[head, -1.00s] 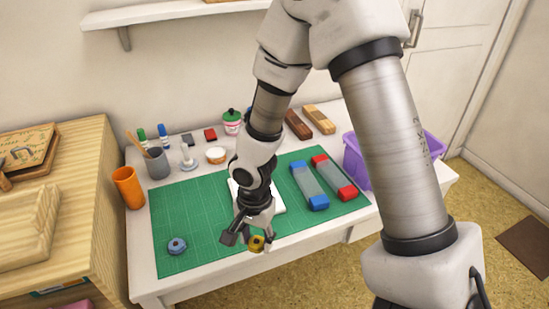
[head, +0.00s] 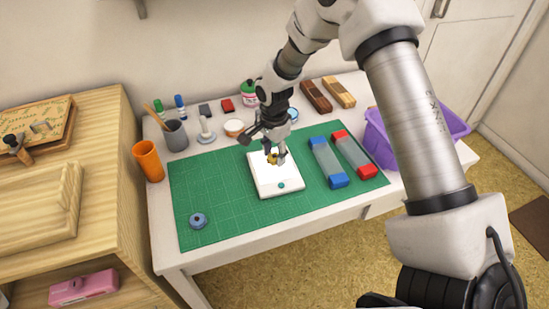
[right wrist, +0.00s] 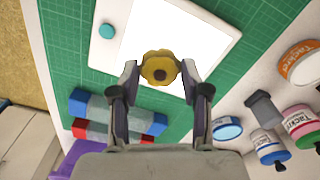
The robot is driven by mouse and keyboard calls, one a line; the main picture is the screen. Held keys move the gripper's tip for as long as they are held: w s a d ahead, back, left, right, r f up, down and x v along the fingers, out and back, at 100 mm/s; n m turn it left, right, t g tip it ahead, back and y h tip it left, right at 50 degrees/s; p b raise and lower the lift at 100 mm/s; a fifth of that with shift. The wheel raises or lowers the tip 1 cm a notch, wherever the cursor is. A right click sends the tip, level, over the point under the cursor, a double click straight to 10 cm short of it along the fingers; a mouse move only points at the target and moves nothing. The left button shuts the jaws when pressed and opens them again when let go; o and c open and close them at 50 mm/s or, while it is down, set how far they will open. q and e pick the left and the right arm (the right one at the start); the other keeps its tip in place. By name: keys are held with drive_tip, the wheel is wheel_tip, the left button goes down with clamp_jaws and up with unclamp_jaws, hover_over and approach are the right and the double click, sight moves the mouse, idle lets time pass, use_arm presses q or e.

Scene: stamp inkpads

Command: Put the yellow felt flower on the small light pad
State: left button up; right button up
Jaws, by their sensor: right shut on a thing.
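The light pad (head: 262,180) is a white square panel with a teal button near its front edge, lying on the green mat. It also shows in the right wrist view (right wrist: 205,30), at the top. My right gripper (head: 276,158) is over the far part of the pad, pointing down. It is shut on the yellow felt flower (right wrist: 160,67), which has a dark brown centre and sits between the fingertips. In the head view the flower (head: 272,158) is small and partly hidden by the fingers. I cannot tell whether it touches the pad. My left gripper is not in view.
The green mat (head: 215,175) is clear left of the pad except for a blue flower-like piece (head: 198,220). Blue-ended (head: 327,160) and red-ended (head: 353,153) bars lie right of the pad. Pots, pens and blocks line the back. A purple bin (head: 385,140) stands at the right.

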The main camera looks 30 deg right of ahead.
sight(274, 157)
wheel_tip(274, 157, down, 3)
drive_tip(key=shift+s+r, duration=0.1)
drive_tip(key=shift+f, duration=0.25)
drive_tip(key=o, duration=0.7)
drive_tip(key=shift+r, duration=0.1)
wheel_tip(274, 157, up, 12)
drive_tip(key=shift+r, duration=0.1)
